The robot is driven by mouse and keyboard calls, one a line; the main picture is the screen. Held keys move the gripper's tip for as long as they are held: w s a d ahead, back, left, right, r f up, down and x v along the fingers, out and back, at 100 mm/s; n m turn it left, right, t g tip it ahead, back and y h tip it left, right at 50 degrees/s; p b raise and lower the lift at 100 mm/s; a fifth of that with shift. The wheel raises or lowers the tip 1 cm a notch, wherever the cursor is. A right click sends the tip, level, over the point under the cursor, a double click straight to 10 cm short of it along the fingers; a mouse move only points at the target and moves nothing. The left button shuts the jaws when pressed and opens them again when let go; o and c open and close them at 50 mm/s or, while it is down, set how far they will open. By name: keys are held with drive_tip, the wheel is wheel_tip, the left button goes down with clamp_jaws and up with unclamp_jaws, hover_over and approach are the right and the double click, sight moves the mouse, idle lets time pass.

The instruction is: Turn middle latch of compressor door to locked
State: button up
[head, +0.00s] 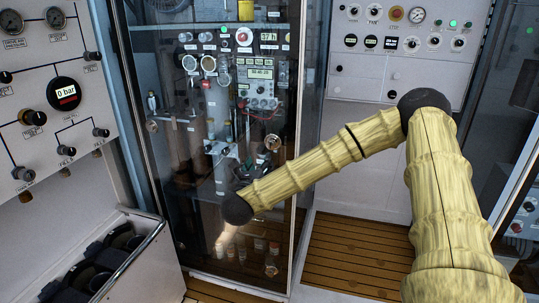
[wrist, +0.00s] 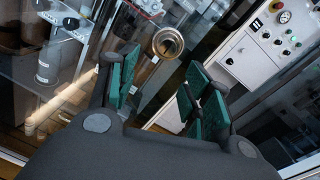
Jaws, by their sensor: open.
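The compressor door is a tall glass door with a pale frame (head: 298,120) in the head view. A round metal fitting (head: 272,142) shows near its right edge at mid height; it appears to be the middle latch. In the wrist view, a round brass-coloured latch end (wrist: 167,42) lies just beyond the fingertips, between their lines. I cannot tell its turn position. My gripper (wrist: 160,72) is open, with green-padded fingers spread and nothing between them. The fingers do not visibly touch the latch.
A gauge panel (head: 40,90) stands at the left above an open bin (head: 120,262). A white control panel (head: 395,60) is behind my arm at the right; it also shows in the wrist view (wrist: 270,45). Slatted wooden floor (head: 350,250) is clear below.

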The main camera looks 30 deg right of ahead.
sight(271, 146)
drive_tip(key=shift+m+h, duration=0.3)
drive_tip(key=shift+m, duration=0.2)
drive_tip(key=x, duration=0.3)
drive_tip(key=p+x, duration=0.1)
drive_tip(key=x, duration=0.3)
drive_tip(key=p+x, duration=0.1)
drive_tip(key=x, duration=0.3)
drive_tip(key=shift+s+d+r, duration=0.2)
drive_tip(key=shift+d+r, duration=0.05)
drive_tip(key=shift+d, duration=0.15)
drive_tip(key=shift+c, duration=0.2)
drive_tip(key=c, duration=1)
